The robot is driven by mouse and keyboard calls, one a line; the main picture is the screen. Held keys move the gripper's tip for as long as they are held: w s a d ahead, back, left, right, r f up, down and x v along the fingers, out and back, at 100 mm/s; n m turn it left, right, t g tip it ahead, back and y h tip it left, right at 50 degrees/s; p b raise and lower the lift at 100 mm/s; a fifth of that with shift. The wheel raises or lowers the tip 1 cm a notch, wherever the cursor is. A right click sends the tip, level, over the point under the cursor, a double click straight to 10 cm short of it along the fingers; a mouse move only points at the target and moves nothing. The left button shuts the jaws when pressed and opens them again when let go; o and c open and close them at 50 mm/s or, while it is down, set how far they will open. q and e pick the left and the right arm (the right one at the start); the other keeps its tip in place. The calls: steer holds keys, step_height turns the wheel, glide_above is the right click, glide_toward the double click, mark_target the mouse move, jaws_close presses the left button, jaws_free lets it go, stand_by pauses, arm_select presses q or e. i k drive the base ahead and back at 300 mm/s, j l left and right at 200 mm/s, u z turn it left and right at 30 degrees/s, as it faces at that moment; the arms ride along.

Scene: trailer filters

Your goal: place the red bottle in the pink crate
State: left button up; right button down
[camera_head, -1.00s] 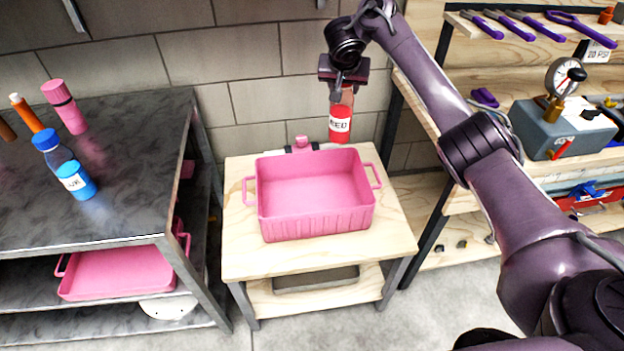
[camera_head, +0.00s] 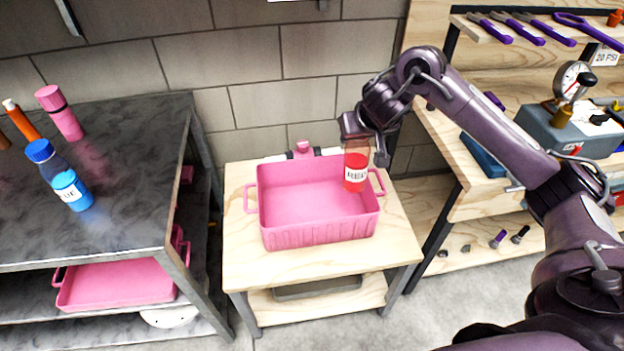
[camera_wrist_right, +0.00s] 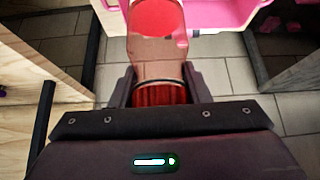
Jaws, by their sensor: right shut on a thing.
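The red bottle (camera_head: 356,172), with a white label, is upright in my right gripper (camera_head: 358,140). The gripper is shut on its top end. In the head view the bottle overlaps the right rim of the pink crate (camera_head: 318,234); its height above the rim is hard to tell. The crate stands on a small wooden table and its visible inside is empty. In the right wrist view the fingers (camera_wrist_right: 160,92) close around the red cap of the clear bottle (camera_wrist_right: 155,50), and a pink crate edge (camera_wrist_right: 225,12) shows beyond. My left gripper is not in view.
A dark metal table (camera_head: 110,190) at the left holds a blue bottle (camera_head: 62,178), a pink bottle (camera_head: 60,112) and an orange one (camera_head: 20,120). Another pink crate (camera_head: 115,285) is on its lower shelf. A wooden shelf with tools and a gauge (camera_head: 570,80) stands at the right.

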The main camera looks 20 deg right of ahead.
mark_target(335, 209)
steer(key=i+j+z, duration=0.6)
steer(key=j, duration=0.35)
steer(key=i+l, duration=0.05)
